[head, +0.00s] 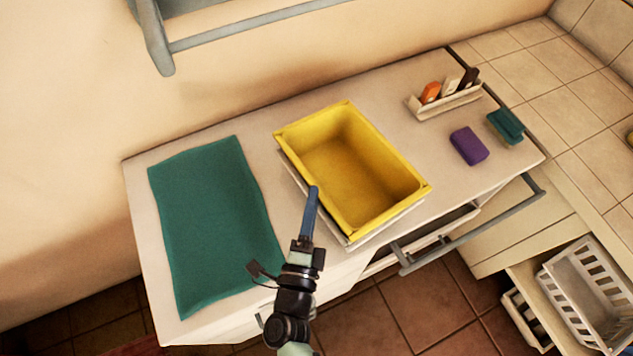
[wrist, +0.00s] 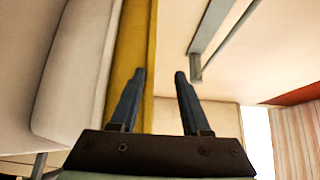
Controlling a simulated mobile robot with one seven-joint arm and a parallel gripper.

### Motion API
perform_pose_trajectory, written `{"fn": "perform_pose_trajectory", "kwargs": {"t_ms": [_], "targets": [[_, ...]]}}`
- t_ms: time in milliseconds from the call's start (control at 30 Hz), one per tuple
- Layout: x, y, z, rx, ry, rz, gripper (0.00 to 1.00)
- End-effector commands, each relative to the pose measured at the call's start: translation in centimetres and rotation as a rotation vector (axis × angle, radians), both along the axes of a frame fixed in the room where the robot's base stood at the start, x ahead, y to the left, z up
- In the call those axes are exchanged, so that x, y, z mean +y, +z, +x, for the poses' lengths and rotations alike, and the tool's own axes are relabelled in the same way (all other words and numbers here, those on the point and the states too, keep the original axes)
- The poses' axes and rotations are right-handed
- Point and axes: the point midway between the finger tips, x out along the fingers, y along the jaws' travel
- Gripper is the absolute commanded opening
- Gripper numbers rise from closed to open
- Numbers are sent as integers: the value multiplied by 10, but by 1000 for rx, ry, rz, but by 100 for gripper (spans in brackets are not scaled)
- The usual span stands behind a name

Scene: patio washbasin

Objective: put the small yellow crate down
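The small yellow crate (head: 345,170) is upright, open-topped and empty in the head view. It sits over a pale rimmed tray or basin (head: 297,178) on the counter; whether it rests fully on it I cannot tell. My gripper (head: 314,190) is at the crate's left long wall, near its front part. In the wrist view my gripper (wrist: 160,74) has its two fingers apart with a clear gap. The yellow wall (wrist: 125,60) lies behind and beside the left finger and partly shows in the gap. No finger visibly pinches it.
A green towel (head: 212,220) lies on the counter left of the crate. At right are a purple sponge (head: 468,146), a green sponge (head: 505,126) and a small holder (head: 446,103) with upright items. A grey rail (head: 470,232) runs along the front. A white basket (head: 590,292) stands low right.

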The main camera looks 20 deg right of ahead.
Motion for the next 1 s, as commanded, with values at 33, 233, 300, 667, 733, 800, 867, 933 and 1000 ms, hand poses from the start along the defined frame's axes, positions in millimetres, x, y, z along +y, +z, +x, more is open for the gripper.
{"fn": "perform_pose_trajectory", "kwargs": {"t_ms": [33, 233, 300, 667, 733, 800, 867, 933, 1000], "targets": [[6, -3, -10, 1, 0, -1, 44], [25, -3, -38, 0, -1, 0, 44], [29, -2, -44, 1, -1, -1, 44], [35, 0, -52, -2, -1, -2, 44], [35, 0, -52, -2, -1, -2, 44], [35, 0, -52, -2, -1, -2, 57], [35, 0, -52, -2, -1, -2, 68], [35, 0, -52, -2, -1, -1, 81], [35, 0, -52, -1, -1, -2, 93]]}}
